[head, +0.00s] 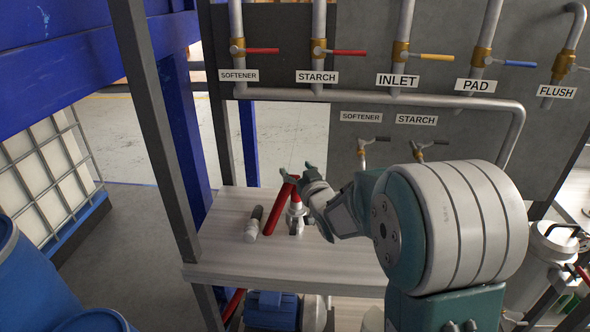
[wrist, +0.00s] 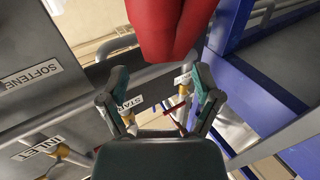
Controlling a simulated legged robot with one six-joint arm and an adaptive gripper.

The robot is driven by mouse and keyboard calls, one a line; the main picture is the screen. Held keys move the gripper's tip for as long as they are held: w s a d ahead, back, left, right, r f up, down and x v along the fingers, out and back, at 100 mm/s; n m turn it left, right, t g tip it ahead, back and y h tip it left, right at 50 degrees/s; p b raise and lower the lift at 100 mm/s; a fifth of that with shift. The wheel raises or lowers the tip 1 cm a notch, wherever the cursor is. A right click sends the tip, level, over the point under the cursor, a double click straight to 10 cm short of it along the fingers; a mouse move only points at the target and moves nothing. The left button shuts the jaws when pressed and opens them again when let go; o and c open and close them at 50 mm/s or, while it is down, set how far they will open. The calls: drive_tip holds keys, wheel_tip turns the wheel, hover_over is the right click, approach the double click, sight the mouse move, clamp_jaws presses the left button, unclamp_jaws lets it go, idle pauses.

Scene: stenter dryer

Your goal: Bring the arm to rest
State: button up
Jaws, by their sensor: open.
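My arm reaches left over the pale table (head: 215,248) in the head view. My gripper (head: 297,171) is at the arm's far end, with its two fingers spread apart. A long red lever (head: 277,213) and a silver-grey fitting with a red top (head: 296,207) stand on the table close to the gripper. In the wrist view, a large red part (wrist: 168,25) shows close above the fingers. I cannot tell whether the gripper touches it. The palm hides what lies below it there.
A small grey-white cylinder (head: 253,225) stands on the table to the left. Behind is a grey panel with labelled valves, such as the yellow-handled inlet valve (head: 436,57). A dark upright post (head: 157,130) stands left of the table. Blue drums (head: 25,285) are at lower left.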

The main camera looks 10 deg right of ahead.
drive_tip(key=s+m+g+h, duration=0.2)
drive_tip(key=s+g, duration=1)
drive_tip(key=s, duration=2.4)
drive_tip(key=shift+s+f+g+h, duration=0.15)
drive_tip(key=shift+f+g+h, duration=0.15)
drive_tip(key=shift+h, duration=0.6)
